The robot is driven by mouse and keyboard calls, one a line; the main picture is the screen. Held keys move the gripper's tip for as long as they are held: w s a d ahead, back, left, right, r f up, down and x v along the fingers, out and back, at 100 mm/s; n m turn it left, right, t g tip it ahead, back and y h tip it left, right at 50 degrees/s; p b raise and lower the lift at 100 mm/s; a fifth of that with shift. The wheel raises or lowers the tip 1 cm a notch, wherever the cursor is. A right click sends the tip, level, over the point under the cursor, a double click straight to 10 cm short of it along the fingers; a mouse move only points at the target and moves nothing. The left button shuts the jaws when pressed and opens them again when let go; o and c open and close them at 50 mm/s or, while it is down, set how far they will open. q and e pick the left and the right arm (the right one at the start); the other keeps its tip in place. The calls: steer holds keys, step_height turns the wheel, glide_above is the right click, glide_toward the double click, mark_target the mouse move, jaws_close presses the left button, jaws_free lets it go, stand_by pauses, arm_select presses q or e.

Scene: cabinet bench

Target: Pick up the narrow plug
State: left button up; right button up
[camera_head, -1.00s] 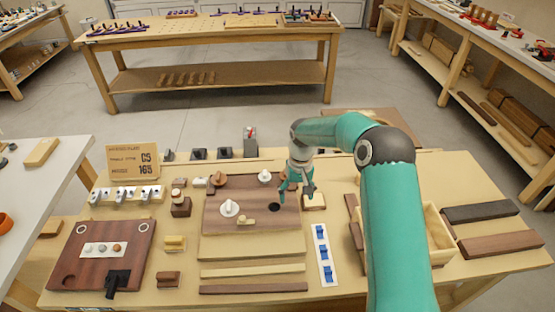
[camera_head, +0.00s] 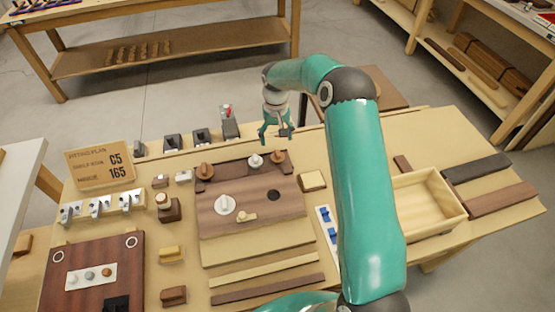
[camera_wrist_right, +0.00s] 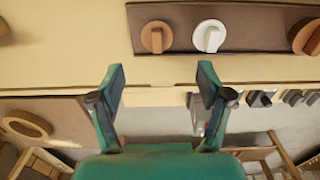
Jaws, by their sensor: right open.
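A wooden board (camera_head: 245,190) has one dark open hole (camera_head: 273,195) and a big white knob-topped plug (camera_head: 223,204). A rail at its back holds a brown plug (camera_head: 205,170), a small white plug (camera_head: 255,160) and another brown plug (camera_head: 277,156). The wrist view shows the small white plug (camera_wrist_right: 210,36) between the brown ones (camera_wrist_right: 157,37). I cannot tell for sure which one is narrow. My right gripper (camera_head: 277,138) is open and empty, behind the rail near the bench's back edge. It also shows in the wrist view (camera_wrist_right: 161,75). My left gripper is not in view.
Switch-like blocks (camera_head: 201,137) line the back edge left of my right gripper. A sign (camera_head: 100,167) stands at the back left. A wooden tray (camera_head: 430,205) lies right of my right arm. A small pale block (camera_head: 312,181) sits right of the board.

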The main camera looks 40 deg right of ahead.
mark_target(278, 153)
step_height(278, 153, down, 3)
steer(key=shift+f+b, duration=0.15)
steer(key=shift+b, duration=0.3)
steer(key=shift+s+f, duration=0.15)
steer(key=shift+f, duration=0.35)
steer(key=f+b, duration=0.1)
steer(key=f, duration=0.1)
steer(key=f+b, duration=0.1)
steer(key=f, duration=0.1)
steer(key=shift+s+f, duration=0.2)
steer(key=shift+f, duration=0.15)
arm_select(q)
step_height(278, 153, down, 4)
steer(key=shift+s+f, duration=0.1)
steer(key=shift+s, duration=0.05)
arm_select(e)
steer(key=shift+r, duration=0.1)
steer(key=c, duration=0.9)
